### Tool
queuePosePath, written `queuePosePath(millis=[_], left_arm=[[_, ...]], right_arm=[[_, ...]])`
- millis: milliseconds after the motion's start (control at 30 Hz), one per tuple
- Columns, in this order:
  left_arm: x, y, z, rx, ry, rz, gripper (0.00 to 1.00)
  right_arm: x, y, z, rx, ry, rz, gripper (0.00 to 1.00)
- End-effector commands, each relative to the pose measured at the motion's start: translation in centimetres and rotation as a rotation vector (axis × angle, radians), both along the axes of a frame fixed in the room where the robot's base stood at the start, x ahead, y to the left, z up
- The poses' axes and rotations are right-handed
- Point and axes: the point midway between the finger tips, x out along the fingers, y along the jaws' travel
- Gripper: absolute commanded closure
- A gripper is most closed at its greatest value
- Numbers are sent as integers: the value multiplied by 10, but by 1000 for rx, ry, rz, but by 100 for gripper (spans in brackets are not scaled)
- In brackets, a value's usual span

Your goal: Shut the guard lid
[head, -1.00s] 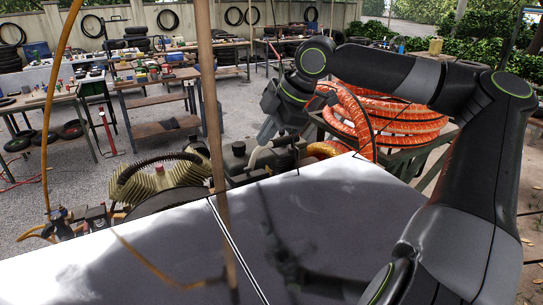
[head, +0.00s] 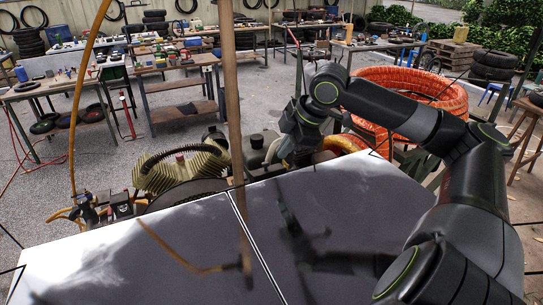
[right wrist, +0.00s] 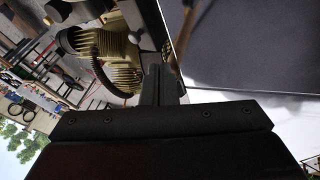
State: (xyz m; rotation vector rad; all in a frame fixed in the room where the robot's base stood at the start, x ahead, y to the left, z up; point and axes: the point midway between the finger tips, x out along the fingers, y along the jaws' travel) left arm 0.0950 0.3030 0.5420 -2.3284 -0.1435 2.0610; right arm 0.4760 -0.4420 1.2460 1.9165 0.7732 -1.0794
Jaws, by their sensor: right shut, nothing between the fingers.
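A large glossy grey panel with a dark seam, which looks like the guard lid (head: 150,245), fills the lower part of the head view. It mirrors the sky, a pole and my arm. Just past its far edge stands the compressor (head: 180,172), with pale finned cylinders and a dark curved hose. My right gripper (head: 274,152) is beyond the panel's far edge, to the right of the compressor. In the right wrist view its fingers (right wrist: 157,84) are together and empty, beside the panel's edge (right wrist: 240,50). Whether they touch it is unclear. My left gripper is out of view.
A coiled orange hose (head: 445,97) sits behind my right arm. A wooden pole (head: 232,90) rises through the middle of the view, and a thin yellow-brown hose (head: 80,100) hangs at left. Workbenches (head: 180,85) and open gravel lie behind.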

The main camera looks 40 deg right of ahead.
Motion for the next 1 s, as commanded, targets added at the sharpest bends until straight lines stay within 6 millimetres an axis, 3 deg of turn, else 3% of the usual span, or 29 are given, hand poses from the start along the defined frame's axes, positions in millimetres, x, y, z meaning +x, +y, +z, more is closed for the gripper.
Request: queuePosePath(millis=[533, 800, 1000], left_arm=[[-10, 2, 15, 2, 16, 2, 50], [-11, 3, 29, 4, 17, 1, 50], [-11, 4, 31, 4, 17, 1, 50]], right_arm=[[26, 9, -50, 6, 2, 0, 100], [50, -5, -62, 3, 2, -3, 100], [56, -9, -67, 0, 1, -1, 100]])
